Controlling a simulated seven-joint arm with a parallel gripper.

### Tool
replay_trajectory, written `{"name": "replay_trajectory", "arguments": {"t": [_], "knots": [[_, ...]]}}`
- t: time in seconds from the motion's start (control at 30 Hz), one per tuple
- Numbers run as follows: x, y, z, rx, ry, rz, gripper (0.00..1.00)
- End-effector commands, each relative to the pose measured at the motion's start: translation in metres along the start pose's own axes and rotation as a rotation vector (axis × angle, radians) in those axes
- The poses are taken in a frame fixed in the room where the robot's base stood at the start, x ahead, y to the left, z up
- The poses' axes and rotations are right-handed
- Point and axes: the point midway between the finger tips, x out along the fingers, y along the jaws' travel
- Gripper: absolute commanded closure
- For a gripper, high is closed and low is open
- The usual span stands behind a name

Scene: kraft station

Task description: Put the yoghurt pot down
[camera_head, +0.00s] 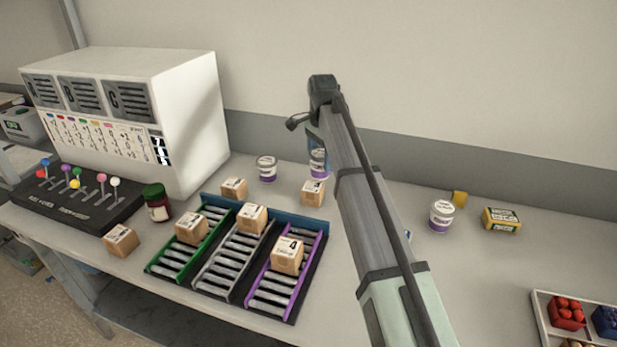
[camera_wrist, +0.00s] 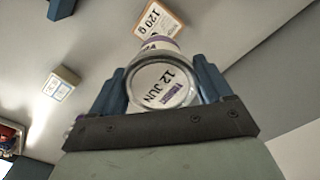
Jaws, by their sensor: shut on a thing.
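My gripper (camera_head: 317,142) is at the back of the table, mostly hidden behind my own arm in the head view. It is shut on a yoghurt pot (camera_head: 318,165), white with a purple band. In the wrist view the pot (camera_wrist: 158,45) sits between the two blue fingers of my gripper (camera_wrist: 160,78), its lid facing the camera and printed "12 JUN". Whether the pot's base touches the table cannot be told.
A cardboard box (camera_head: 312,193) stands just in front of the held pot. Another white pot (camera_head: 267,168) is to its left. A rack (camera_head: 237,285) with boxes lies nearer.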

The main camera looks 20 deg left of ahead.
Motion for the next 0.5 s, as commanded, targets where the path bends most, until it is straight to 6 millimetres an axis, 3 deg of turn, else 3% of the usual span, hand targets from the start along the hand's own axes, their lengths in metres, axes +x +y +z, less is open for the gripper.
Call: {"name": "replay_trajectory", "arguments": {"t": [0.03, 0.2, 0.33, 0.5], "knots": [[-0.003, -0.027, -0.003, -0.006, 0.000, 0.000, 0.57], [-0.005, -0.080, -0.012, 0.002, 0.000, 0.000, 0.57], [-0.010, -0.106, -0.022, 0.023, 0.000, 0.000, 0.57], [-0.014, -0.122, -0.028, 0.052, 0.000, 0.000, 0.57]]}}
